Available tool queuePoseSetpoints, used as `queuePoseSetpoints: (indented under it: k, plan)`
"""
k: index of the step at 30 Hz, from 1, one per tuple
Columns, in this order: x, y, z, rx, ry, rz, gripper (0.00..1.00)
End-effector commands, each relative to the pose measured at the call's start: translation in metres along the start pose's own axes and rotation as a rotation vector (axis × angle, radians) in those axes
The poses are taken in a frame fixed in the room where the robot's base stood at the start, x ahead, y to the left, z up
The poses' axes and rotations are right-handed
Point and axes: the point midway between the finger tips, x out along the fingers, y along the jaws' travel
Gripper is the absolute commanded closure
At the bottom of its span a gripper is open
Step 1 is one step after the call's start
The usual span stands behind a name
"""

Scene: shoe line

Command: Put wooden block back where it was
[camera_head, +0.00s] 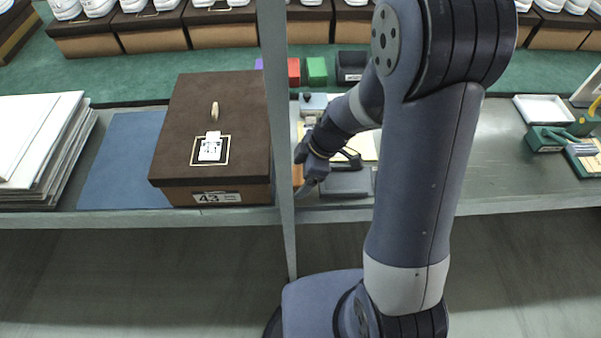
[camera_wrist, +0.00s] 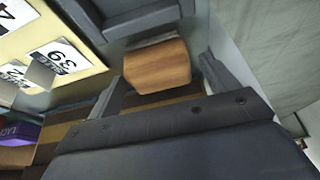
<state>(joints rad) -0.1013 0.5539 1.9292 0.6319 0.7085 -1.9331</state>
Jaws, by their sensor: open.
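The wooden block (camera_wrist: 156,66) is light brown and lies between and just ahead of my gripper's fingers in the wrist view. My gripper (camera_wrist: 166,84) is open, with one finger to each side of the block; I cannot tell whether either finger touches it. In the head view my gripper (camera_head: 305,186) points down low over the bench, just right of the grey post. Only a small orange-brown part of the block (camera_head: 297,175) shows there, beside the post and behind the gripper.
A brown shoe box (camera_head: 180,125) labelled 43 stands left of the grey post (camera_head: 277,110). A dark grey holder (camera_head: 347,183) is close right of my gripper. Numbered cards (camera_wrist: 55,58) lie near the block.

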Motion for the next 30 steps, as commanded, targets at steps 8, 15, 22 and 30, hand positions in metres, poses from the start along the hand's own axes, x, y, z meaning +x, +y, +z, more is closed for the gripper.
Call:
queuePoseSetpoints:
  k: [8, 15, 22, 30]
  plan:
    - [-0.058, 0.001, 0.000, 0.000, -0.001, 0.009, 0.19]
    - [-0.099, 0.001, 0.000, 0.001, 0.000, 0.006, 0.19]
    - [-0.112, 0.000, 0.000, 0.001, -0.001, 0.002, 0.19]
    - [-0.112, 0.000, 0.000, 0.001, -0.001, 0.001, 0.19]
